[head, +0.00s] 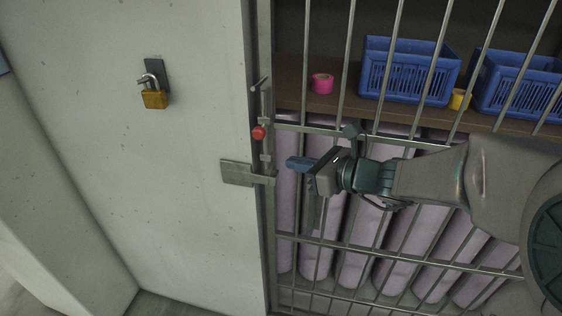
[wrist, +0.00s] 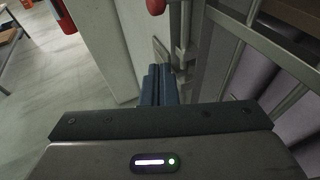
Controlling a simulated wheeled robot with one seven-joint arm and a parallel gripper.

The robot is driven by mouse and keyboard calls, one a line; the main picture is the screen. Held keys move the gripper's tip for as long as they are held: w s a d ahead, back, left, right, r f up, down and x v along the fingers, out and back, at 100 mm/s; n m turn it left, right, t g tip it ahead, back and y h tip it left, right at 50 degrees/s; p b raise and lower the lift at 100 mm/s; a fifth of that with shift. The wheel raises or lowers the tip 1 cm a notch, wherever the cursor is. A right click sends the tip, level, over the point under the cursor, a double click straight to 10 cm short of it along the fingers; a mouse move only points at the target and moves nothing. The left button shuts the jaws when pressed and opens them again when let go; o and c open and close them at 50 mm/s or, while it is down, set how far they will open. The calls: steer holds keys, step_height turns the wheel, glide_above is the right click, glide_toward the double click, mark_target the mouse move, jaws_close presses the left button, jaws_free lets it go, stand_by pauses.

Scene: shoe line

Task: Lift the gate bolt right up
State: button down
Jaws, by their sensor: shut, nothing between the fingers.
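The gate bolt (head: 264,120) is a grey metal rod with a red round knob (head: 258,133), upright on the gate's left edge. The knob also shows at the top of the wrist view (wrist: 156,6). A metal keeper plate (head: 238,173) sits on the pale wall just below the bolt. My gripper (head: 291,163) is to the right of the bolt and a little below the knob, in front of the gate bars. Its blue fingers are shut and empty, pointing left. In the wrist view the fingers (wrist: 157,86) are together, apart from the knob.
The barred gate (head: 347,60) covers a shelf with blue baskets (head: 408,70), a pink tape roll (head: 321,83) and a yellow one (head: 459,99). Lilac rolls (head: 355,245) stand below. A brass padlock (head: 153,97) hangs on the wall (head: 190,240) at left. The wrist view shows open floor (wrist: 70,85) at left.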

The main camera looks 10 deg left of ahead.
steer(key=shift+v, duration=2.5)
steer(key=s+d+f+n+g+h, duration=0.1)
steer(key=s+f+n+g+h, duration=0.25)
steer(key=s+n, duration=0.4)
steer(key=s+d+f+n+h, duration=0.2)
steer(key=s+d+n+h, duration=0.1)
steer(key=d+n+h, duration=0.2)
steer(key=s+d+f+n+h, duration=0.3)
steer(key=s+d+n+h, duration=0.1)
steer(key=d+n, duration=0.6)
steer(key=shift+s+f+n+h, duration=0.2)
steer(key=shift+n+h, duration=0.25)
steer(key=shift+n, duration=0.1)
